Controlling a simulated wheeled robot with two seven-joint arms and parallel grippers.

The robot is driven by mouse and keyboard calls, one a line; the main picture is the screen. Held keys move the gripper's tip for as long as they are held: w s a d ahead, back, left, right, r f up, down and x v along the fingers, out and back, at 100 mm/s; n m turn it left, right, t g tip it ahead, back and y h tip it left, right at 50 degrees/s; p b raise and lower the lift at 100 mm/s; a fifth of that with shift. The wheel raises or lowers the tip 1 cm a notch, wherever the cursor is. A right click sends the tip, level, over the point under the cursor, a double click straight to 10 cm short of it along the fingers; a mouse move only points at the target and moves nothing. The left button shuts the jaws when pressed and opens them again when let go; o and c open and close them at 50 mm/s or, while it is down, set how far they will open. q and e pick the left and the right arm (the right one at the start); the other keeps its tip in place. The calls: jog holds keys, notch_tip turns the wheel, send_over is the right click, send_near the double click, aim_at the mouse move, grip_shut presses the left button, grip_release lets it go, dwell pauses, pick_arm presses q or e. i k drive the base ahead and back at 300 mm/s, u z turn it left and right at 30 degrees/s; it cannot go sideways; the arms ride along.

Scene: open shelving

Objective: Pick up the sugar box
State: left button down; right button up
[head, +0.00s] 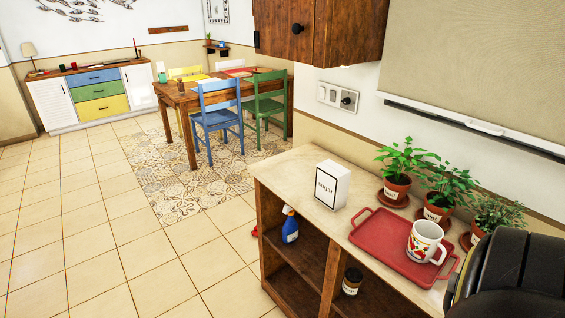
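The sugar box (332,185) is a white carton with a black frame and the word "sugar" on its front. It stands upright on the pale top of the open shelving unit (290,172), near the front edge and left of the red tray. Nothing covers it in the head view. Neither my left nor my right gripper is in view.
A red tray (372,240) with a white patterned mug (424,241) lies right of the box. Several potted herbs (397,189) line the wall behind. A blue spray bottle (290,227) and a jar (352,281) stand below. A wooden cabinet (318,32) hangs above. The floor left is clear.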

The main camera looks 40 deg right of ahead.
aim_at(331, 185)
jog(key=z, duration=0.6)
jog(key=i, duration=1.05)
jog(key=z, duration=1.3)
jog(key=i, duration=0.2)
jog(key=z, duration=0.2)
